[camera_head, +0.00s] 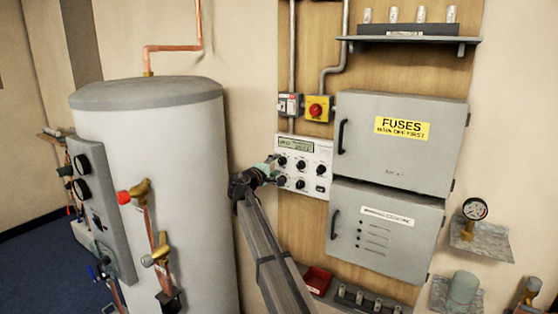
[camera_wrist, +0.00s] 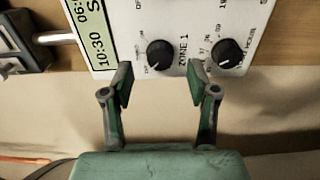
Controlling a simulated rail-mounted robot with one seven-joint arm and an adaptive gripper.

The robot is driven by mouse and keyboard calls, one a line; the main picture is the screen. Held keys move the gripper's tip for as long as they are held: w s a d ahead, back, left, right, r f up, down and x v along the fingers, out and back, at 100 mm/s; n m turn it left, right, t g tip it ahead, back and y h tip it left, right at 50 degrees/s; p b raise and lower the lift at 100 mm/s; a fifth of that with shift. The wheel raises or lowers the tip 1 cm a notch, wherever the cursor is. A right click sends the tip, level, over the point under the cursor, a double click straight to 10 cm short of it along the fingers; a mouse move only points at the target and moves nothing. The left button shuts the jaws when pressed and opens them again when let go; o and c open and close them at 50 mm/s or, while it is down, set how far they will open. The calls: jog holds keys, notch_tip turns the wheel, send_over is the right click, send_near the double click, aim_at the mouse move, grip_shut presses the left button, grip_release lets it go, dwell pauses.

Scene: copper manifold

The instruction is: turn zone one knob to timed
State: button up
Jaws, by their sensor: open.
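The zone one knob is a round black knob (camera_wrist: 160,53) on a white control panel, with "ZONE 1" printed beside it and small position labels around it that are too blurred to read.
A second knob (camera_wrist: 228,50) sits close beside my right finger. The panel's display (camera_wrist: 88,30) is on the left. Grey fuse box (camera_head: 400,145) and a lower grey box (camera_head: 385,230) stand right of the panel. A large tank (camera_head: 160,200) stands to the left.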

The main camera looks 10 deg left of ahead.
aim_at(282, 161)
jog(key=shift+p+x, duration=0.3)
jog(key=shift+x, duration=1.05)
grip_shut()
